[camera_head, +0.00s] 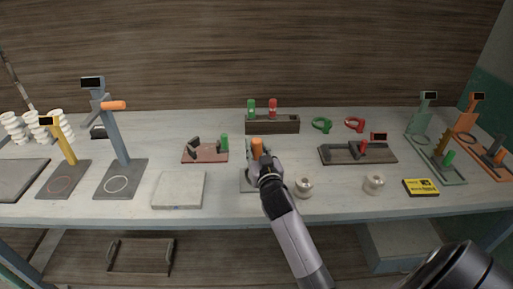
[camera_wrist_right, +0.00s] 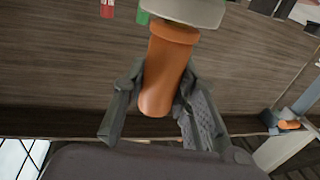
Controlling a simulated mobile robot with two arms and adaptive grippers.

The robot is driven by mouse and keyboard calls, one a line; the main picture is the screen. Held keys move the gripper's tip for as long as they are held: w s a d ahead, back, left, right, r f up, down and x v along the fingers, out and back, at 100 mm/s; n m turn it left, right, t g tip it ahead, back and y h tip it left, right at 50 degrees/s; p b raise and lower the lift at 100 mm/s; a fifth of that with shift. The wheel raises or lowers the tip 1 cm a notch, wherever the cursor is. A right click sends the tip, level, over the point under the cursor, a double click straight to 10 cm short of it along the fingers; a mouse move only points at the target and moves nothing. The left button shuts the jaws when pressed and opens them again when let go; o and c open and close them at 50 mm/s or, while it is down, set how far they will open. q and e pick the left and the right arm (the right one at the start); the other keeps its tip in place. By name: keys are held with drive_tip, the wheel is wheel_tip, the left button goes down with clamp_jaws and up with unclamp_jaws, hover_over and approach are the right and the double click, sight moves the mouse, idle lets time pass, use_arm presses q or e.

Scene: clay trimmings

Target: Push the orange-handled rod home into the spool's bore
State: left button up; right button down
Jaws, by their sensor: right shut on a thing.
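My right gripper (camera_head: 260,160) is shut on the orange handle (camera_head: 257,147) of the rod, near the middle of the bench's front half. In the right wrist view the orange handle (camera_wrist_right: 165,75) lies between the two dark fingers, its collar against a pale grey round body (camera_wrist_right: 188,9). That body may be the spool; its lower part is cut off by the frame. The rod's shaft and the bore are hidden, so I cannot tell how deep the rod sits. A grey plate (camera_head: 246,184) lies beneath the gripper, partly covered by it. My left gripper is not in view.
A pale square slab (camera_head: 179,190) lies to the left. A dark rack (camera_head: 272,125) with green and red handles stands behind.

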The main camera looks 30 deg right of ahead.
sight(256, 140)
drive_tip(key=shift+s+a+f, duration=0.1)
drive_tip(key=shift+f, duration=0.7)
idle(2.5)
drive_tip(key=shift+r, duration=0.15)
idle(0.3)
drive_tip(key=shift+r+p, duration=1.9)
drive_tip(key=shift+r, duration=0.3)
drive_tip(key=shift+r+p, duration=3.35)
drive_tip(key=shift+r, duration=0.35)
